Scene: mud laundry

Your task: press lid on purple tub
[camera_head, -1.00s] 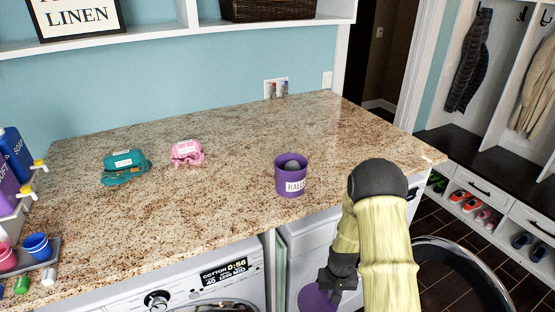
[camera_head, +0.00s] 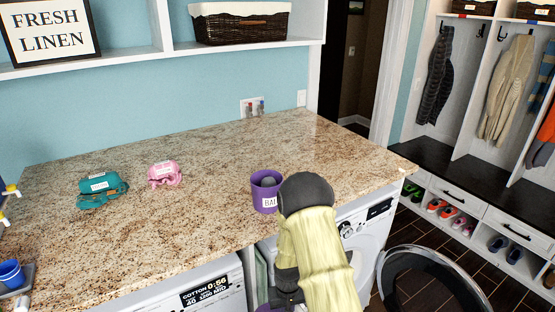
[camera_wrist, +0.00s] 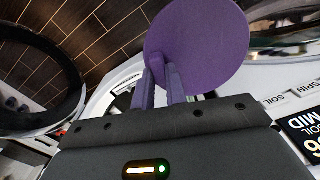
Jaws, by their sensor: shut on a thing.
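The purple tub (camera_head: 262,196) stands upright and open on the granite counter, near its front edge, with a grey ball inside and a white label partly hidden by my arm. My gripper (camera_wrist: 162,88) is shut on the round purple lid (camera_wrist: 200,42), which shows large and flat in the wrist view. In the head view only a small part of the lid (camera_head: 264,308) shows at the bottom edge, below the counter top and in front of the machines. The lid is apart from the tub.
A teal bundle (camera_head: 103,190) and a pink bundle (camera_head: 164,174) lie on the granite counter (camera_head: 190,220), left of the tub. A blue cup (camera_head: 11,273) stands at the far left. An open round washer door (camera_head: 430,262) juts out at the right. Counter behind the tub is clear.

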